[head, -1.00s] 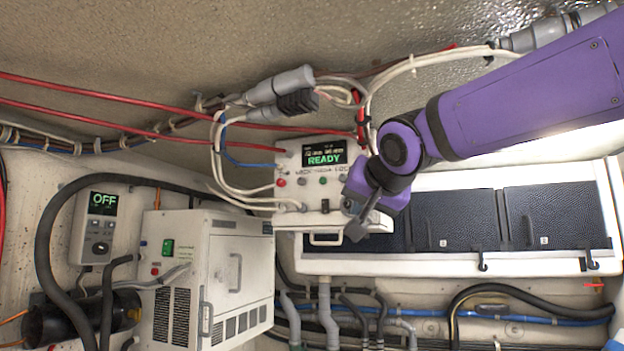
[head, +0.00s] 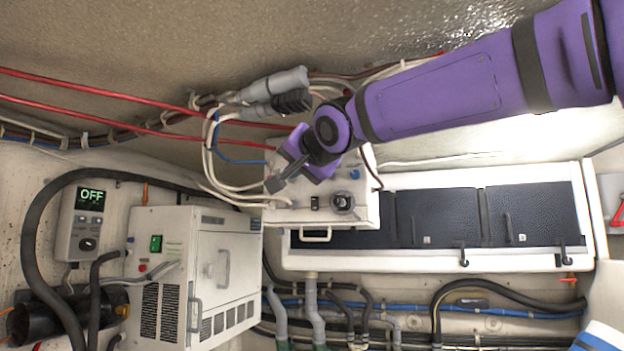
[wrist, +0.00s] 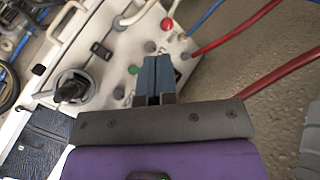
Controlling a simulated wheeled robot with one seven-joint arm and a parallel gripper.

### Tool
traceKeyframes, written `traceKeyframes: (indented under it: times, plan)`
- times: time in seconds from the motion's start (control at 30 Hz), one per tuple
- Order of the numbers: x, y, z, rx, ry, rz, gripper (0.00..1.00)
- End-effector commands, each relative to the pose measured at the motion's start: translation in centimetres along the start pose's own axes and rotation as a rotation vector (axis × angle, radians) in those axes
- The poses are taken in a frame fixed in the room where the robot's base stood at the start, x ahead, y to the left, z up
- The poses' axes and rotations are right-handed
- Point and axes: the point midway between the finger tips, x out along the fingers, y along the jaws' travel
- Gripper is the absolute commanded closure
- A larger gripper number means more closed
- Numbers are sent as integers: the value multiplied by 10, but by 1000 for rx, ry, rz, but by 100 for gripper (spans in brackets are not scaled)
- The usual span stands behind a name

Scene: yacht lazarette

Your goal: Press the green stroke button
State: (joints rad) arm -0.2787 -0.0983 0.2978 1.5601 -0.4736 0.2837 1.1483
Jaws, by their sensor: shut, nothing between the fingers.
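The white control box (head: 330,214) hangs on the wall, partly behind my arm in the head view. In the wrist view its panel shows a green button (wrist: 133,70), a grey button (wrist: 150,46) and a red button (wrist: 167,24) in a row. My gripper (wrist: 157,58) is shut and empty, pointing at the panel. Its tips appear just beside the green button, near the grey one. I cannot tell whether they touch the panel. In the head view my gripper (head: 274,184) covers the box's left part; the green button and the display are hidden there.
A black rocker switch (wrist: 101,50) and a round dial (wrist: 72,88) share the panel. White, blue and red cables run close to the box's left side. A white cabinet unit (head: 225,270) stands lower left. Dark-panelled lockers (head: 445,217) lie to the right.

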Motion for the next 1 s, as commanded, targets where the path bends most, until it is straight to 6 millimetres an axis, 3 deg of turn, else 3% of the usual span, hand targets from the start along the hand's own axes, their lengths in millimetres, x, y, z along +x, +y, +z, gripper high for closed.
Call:
traceKeyframes:
  times: [0.6,1.0]
  plan:
    - [49,36,-34,1,-1,2,100]
    - [59,43,-43,0,0,1,100]
